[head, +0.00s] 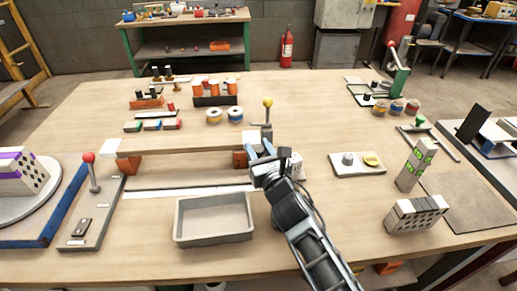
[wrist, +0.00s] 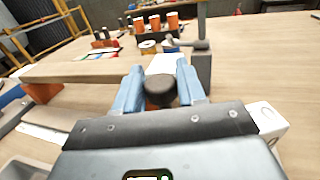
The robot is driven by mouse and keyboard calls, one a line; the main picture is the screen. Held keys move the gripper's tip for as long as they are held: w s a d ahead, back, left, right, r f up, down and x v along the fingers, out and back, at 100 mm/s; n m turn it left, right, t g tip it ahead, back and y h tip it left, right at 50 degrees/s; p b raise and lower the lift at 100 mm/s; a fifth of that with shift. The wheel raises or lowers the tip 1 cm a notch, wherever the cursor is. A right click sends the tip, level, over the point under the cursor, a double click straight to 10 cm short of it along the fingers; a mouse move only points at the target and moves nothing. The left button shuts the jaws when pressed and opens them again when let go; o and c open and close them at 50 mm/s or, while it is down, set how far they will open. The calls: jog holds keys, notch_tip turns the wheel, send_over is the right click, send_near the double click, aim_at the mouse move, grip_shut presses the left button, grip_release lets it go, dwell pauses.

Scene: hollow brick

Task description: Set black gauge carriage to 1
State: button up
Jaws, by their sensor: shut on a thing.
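The knob appears to be that of the black gauge carriage; the carriage's body is hidden by my gripper. In the wrist view the fingers (wrist: 160,88) stand on either side of the knob. A long gauge strip (head: 170,193), white with a dark band, lies below the plank, running left from near my gripper. Its marks are too small to read, so the carriage's setting cannot be told.
The wooden plank (head: 190,143) rests on orange blocks, close left of my gripper. A yellow-knobbed lever (head: 267,104) stands just behind. A grey tray (head: 213,232) lies in front. A red-knobbed lever (head: 90,160) stands left; a two-knob plate (head: 357,165) lies right.

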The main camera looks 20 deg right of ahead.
grip_shut()
jog(key=w+a+b, duration=0.2)
jog(key=a+b, duration=0.1)
jog(key=a, duration=0.4)
jog(key=w+a+b, duration=0.3)
jog(key=a+b, duration=0.1)
jog(key=a, duration=0.4)
jog(key=w+a+b, duration=0.2)
jog(key=a+b, duration=0.2)
jog(key=a, duration=0.3)
jog(key=shift+w+a, duration=0.2)
jog(key=shift+a, duration=0.2)
jog(key=o, duration=0.7)
grip_release()
jog(key=shift+c, duration=0.2)
jog(key=s, duration=0.7)
jog(key=shift+s+a+p, duration=0.2)
jog(key=shift+s+p, duration=0.15)
jog(key=shift+s, duration=0.05)
